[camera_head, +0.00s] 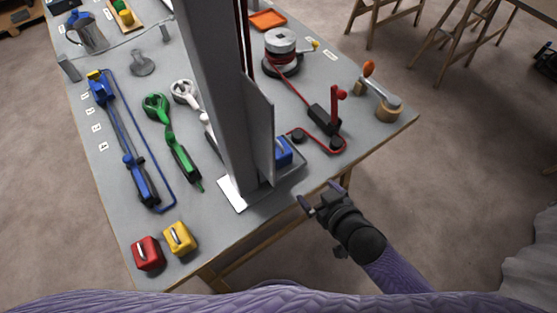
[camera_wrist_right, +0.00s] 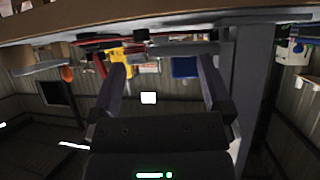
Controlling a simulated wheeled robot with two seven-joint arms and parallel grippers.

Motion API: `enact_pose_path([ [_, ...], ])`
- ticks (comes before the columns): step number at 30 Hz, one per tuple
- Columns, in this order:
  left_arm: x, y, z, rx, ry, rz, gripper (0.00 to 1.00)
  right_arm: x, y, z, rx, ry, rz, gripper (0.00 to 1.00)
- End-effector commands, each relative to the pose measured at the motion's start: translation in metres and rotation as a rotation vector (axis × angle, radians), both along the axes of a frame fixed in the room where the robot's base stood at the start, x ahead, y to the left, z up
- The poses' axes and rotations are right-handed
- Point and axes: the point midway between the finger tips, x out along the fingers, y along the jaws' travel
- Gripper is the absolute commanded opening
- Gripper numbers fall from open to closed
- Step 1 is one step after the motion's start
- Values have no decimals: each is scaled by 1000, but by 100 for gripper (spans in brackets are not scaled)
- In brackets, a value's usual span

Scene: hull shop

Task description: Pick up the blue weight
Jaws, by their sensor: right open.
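The blue weight (camera_head: 284,153) sits on the grey table, partly hidden behind a tall grey post (camera_head: 227,90) in the head view. A blue block, probably this weight, also shows between the fingers in the right wrist view (camera_wrist_right: 185,67), where the picture looks upside down. My right gripper (camera_head: 314,201) is open and empty, off the table's near edge, below and to the right of the weight. Its two fingers also show in the right wrist view (camera_wrist_right: 163,76). My left gripper is not in view.
A red weight (camera_head: 148,253) and a yellow weight (camera_head: 180,238) stand at the table's near left corner. A red strap with a black buckle (camera_head: 325,120) lies right of the post. Green and blue tools lie left of it. The floor right of the table is clear nearby.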

Motion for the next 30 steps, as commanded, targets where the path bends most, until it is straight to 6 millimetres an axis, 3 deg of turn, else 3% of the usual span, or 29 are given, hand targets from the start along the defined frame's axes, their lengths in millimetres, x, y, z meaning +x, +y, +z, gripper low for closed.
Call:
enact_pose_path([
  [6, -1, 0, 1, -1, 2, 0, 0, 7, 23, 44, 71, -92, 63, 100],
  [9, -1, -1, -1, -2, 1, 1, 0, 11, 31, 53, 92, -113, 79, 100],
  [24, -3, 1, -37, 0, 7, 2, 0, 80, 80, 20, 93, -112, 80, 100],
  [30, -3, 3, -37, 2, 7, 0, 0, 85, 82, 21, 92, -111, 79, 100],
])
